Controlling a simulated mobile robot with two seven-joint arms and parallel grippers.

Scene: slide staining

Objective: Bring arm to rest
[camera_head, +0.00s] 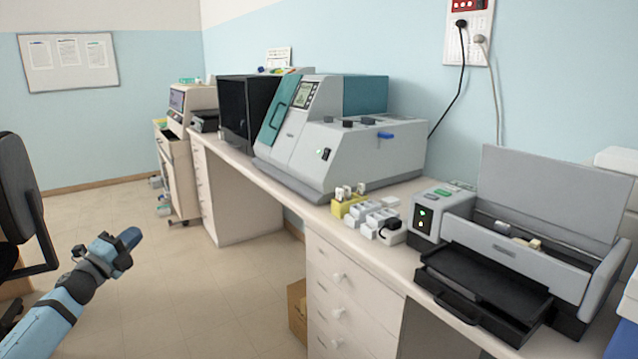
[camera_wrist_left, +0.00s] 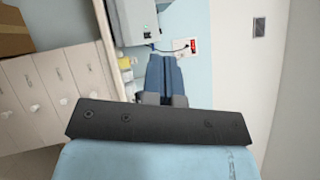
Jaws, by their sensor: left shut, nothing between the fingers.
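My left gripper (camera_head: 127,250) comes in from the lower left in the head view, over open floor and well apart from the counter. In the left wrist view its two blue fingers (camera_wrist_left: 165,78) lie together with nothing between them, so it is shut and empty. My right gripper shows in neither view.
The long counter (camera_head: 272,186) holds a grey and teal stainer (camera_head: 365,150), a yellow rack (camera_head: 345,206), white holders (camera_head: 366,217) and a machine with a black tray (camera_head: 484,290). A dark chair (camera_head: 22,190) stands at the left edge. The floor (camera_head: 190,270) between is clear.

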